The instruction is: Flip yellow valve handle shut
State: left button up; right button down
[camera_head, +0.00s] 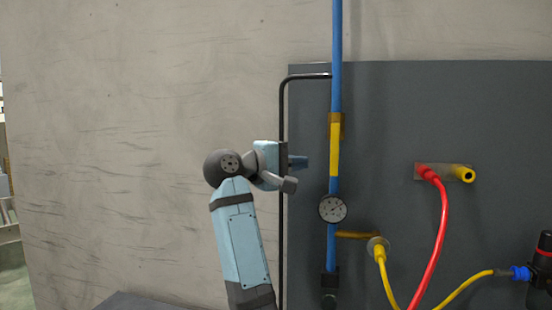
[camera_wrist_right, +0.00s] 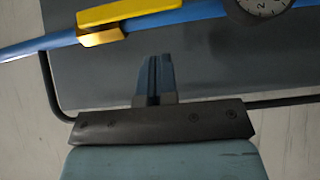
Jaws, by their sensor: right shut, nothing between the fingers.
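The yellow valve handle (camera_head: 334,150) lies along the vertical blue pipe (camera_head: 336,50), in line with it. Its brass valve body (camera_head: 335,119) is at the handle's upper end. In the right wrist view the handle (camera_wrist_right: 130,14) shows at the top, beside the pipe (camera_wrist_right: 40,46) and the brass body (camera_wrist_right: 101,37). My right gripper (camera_head: 301,162) is left of the handle in the head view, apart from it. Its fingers (camera_wrist_right: 154,58) are shut together with nothing between them. My left gripper is not in view.
A round gauge (camera_head: 332,208) sits on the pipe below the handle. A thin dark pipe (camera_head: 282,220) runs down the left edge of the grey panel (camera_head: 400,90). Red (camera_head: 442,225) and yellow (camera_head: 385,280) hoses hang at the right. The wall at left is clear.

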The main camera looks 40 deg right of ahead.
aim_at(335, 149)
pick_arm(q)
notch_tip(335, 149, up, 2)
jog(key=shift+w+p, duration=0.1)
jog(key=shift+p, duration=0.45)
pick_arm(e)
jog(key=s+d, duration=0.2)
jog(key=s, duration=0.1)
jog(key=shift+d, duration=0.4)
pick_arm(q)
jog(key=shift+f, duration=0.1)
